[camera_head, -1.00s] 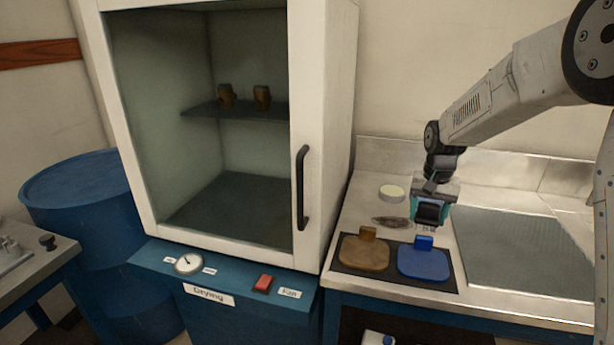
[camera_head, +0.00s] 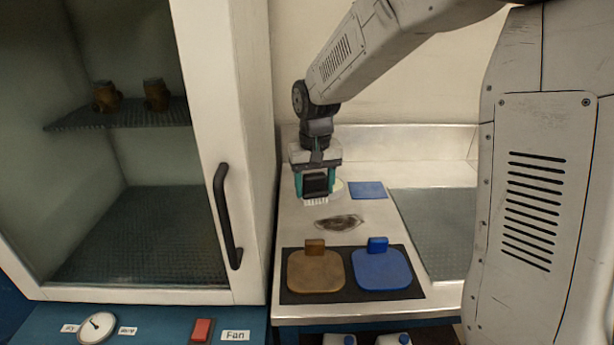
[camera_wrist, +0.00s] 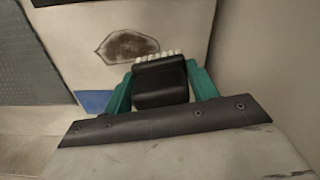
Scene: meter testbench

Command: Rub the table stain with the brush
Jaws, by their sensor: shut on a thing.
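The stain (camera_head: 339,222) is a dark brown smudge on the light metal table (camera_head: 300,232), behind the black mat. My gripper (camera_head: 316,187) is shut on a black brush (camera_head: 316,184) with white bristles that point down. In the head view the brush is behind and a little left of the stain; I cannot tell whether its bristles touch the table. In the wrist view the brush (camera_wrist: 160,84) sits between teal fingers, and the stain (camera_wrist: 127,46) lies just beyond the bristles, apart from them.
A black mat (camera_head: 289,296) holds a brown piece (camera_head: 315,272) and a blue piece (camera_head: 381,270) in front of the stain. A blue square (camera_head: 367,190) lies behind right. The cabinet (camera_head: 245,130) stands close on the left.

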